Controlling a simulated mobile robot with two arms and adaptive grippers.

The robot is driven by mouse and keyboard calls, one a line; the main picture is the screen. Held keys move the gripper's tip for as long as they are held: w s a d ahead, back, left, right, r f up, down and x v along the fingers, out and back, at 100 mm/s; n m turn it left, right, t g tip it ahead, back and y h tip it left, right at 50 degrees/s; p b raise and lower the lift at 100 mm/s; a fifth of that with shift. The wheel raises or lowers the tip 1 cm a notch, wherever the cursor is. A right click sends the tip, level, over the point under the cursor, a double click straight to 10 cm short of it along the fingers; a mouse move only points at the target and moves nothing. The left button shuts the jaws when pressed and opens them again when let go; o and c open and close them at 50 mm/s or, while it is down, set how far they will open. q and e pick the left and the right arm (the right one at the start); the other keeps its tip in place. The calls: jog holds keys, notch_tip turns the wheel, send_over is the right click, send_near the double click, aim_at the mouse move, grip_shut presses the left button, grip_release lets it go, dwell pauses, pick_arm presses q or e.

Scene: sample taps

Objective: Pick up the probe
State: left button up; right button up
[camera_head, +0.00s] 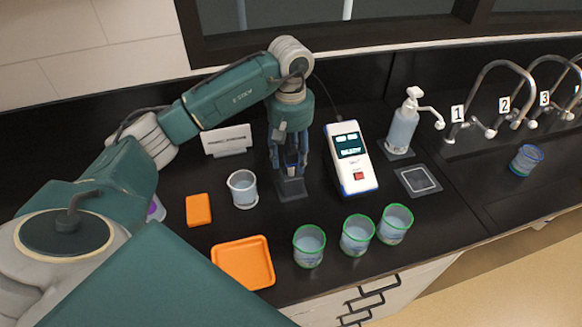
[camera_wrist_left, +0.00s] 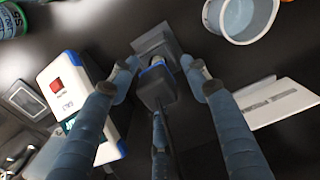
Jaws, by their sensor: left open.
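The probe (camera_wrist_left: 157,90) is a dark, blocky piece with a blue band and a cable. It stands in a dark grey holder (camera_wrist_left: 150,42), whose base also shows in the head view (camera_head: 291,190). My left gripper (camera_head: 290,168) points down over the holder from above. In the head view the fingers mostly hide the probe. My right gripper is in neither view.
The white and blue meter (camera_head: 351,160) stands just right of the holder. A clear beaker (camera_head: 243,188) and a white sign (camera_head: 227,140) are to the left. An orange tray (camera_head: 243,263) and green-rimmed cups (camera_head: 309,246) are in front. A soap bottle (camera_head: 403,125) stands farther right.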

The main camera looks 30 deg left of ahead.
pick_arm(q)
grip_shut()
jog(key=shift+r, duration=0.1)
